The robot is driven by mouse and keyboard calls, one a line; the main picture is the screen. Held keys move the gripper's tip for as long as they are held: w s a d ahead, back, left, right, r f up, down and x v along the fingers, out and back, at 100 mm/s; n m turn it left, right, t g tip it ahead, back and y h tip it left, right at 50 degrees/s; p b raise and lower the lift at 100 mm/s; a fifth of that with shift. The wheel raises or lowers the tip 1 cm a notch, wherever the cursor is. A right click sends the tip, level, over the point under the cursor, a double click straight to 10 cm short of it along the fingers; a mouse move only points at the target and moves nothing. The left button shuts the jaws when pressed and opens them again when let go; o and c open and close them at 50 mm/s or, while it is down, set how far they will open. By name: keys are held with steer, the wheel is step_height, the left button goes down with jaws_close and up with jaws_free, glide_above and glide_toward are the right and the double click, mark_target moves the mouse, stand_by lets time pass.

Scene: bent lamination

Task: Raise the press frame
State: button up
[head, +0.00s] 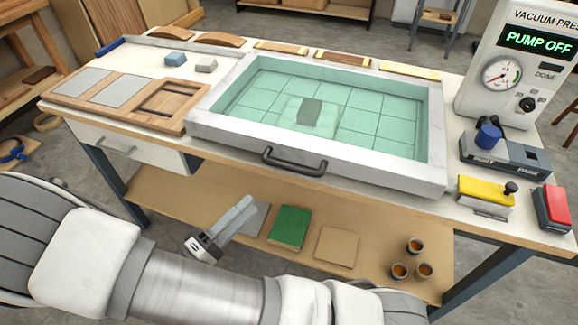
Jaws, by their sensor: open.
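The press frame (436,120) is a pale grey rectangular frame around a translucent green gridded sheet. It lies flat on the bench top, and a dark block shape (309,112) shows through the sheet. A dark bar handle (294,161) is fixed to its front edge, near the middle. My gripper (246,208) is open and empty, in front of the bench. In the picture it sits below and to the left of the handle, clearly apart from it. My arm crosses the bottom of the view.
The vacuum press unit (515,75) at right reads "PUMP OFF". A yellow control box (486,191) and a red switch (553,207) sit at the bench's right front. Wooden panels (88,88) lie at left. A lower shelf (385,235) holds a green book and small cups.

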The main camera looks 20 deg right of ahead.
mark_target(289, 165)
steer(key=x, duration=1.3)
steer(key=shift+w+d+b, duration=0.2)
steer(key=shift+d+b, duration=0.1)
steer(key=shift+d, duration=0.05)
steer(key=shift+c, duration=0.2)
jaws_close()
stand_by(0.5)
